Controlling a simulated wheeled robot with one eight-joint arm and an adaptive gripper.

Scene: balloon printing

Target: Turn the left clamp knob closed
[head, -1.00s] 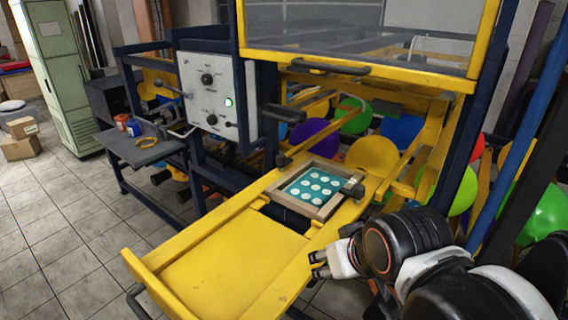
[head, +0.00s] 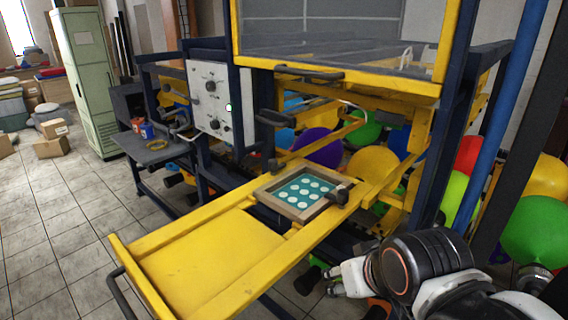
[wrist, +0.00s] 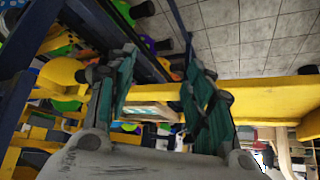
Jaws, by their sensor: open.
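The wooden printing frame (head: 262,196) with a teal, white-dotted screen (head: 300,189) lies on the yellow machine bed. In the head view one dark clamp knob (head: 339,193) sits at the frame's right side and another (head: 273,166) at its far left side. I cannot tell how far either is turned. My gripper (head: 333,280) is low beside the bed's right side, apart from both knobs. In the wrist view its teal fingers (wrist: 158,80) are spread with nothing between them. The frame (wrist: 150,111) shows beyond them.
The yellow bed (head: 210,255) extends toward the front left, with a dark handle (head: 125,298) at its end. A raised yellow-edged screen (head: 340,75) hangs above. A blue post (head: 500,130) and several balloons (head: 540,228) stand right. Tiled floor at left is open.

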